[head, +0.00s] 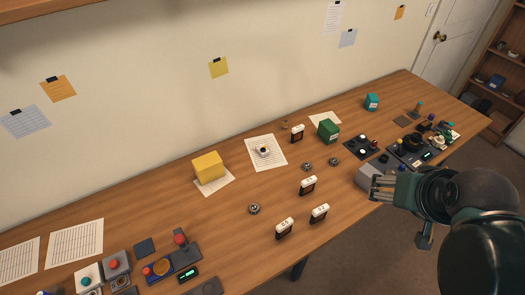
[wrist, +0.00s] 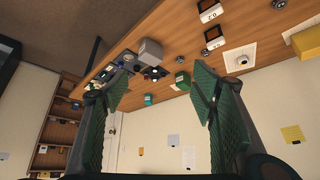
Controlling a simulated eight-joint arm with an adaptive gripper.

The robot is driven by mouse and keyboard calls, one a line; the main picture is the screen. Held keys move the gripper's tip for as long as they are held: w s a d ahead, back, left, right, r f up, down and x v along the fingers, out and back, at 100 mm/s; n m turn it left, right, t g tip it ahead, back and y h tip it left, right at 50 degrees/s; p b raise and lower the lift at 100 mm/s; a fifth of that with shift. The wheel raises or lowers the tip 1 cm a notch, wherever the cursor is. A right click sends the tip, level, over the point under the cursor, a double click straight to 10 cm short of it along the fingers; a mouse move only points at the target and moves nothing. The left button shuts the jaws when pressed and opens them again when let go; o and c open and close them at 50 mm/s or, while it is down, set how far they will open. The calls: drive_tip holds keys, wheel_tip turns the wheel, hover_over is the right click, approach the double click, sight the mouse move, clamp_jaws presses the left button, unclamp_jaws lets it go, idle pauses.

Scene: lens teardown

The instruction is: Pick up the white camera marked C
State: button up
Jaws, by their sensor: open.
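Several small white-topped devices with dark fronts stand upright on the table, one at the back (head: 297,134), one mid-table (head: 308,186) and two nearer the front edge (head: 320,214) (head: 285,229). A small white device with a dark round spot (head: 263,151) lies on a paper sheet; it also shows in the wrist view (wrist: 241,58). I cannot read a C on any of these, so I cannot tell which is the marked camera. My gripper (head: 376,187) is open and empty, right of them near the table's front edge; its green fingers spread wide in the wrist view (wrist: 168,98).
A yellow block (head: 208,167) and a green box (head: 328,131) stand at the back. A grey box (head: 373,177) is beside my gripper. Small round parts (head: 254,209) lie mid-table. Trays and tools crowd both table ends.

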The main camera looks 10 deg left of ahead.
drive_tip(key=shift+w, duration=0.1)
idle(0.6)
drive_tip(key=w+a+r+m+g, duration=0.25)
drive_tip(key=w+a, duration=0.45)
drive_tip(key=w, duration=0.4)
drive_tip(key=m+g, duration=0.5)
drive_tip(key=m, duration=0.6)
hover_over(262, 148)
wheel_tip(262, 148, down, 27)
drive_tip(key=shift+w+d+r+b, duration=0.1)
drive_tip(key=shift+d+r+b, duration=0.1)
drive_tip(key=shift+b, duration=0.1)
drive_tip(key=shift+a+f, duration=0.25)
drive_tip(key=shift+f, duration=0.05)
drive_tip(key=shift+f, duration=1.25)
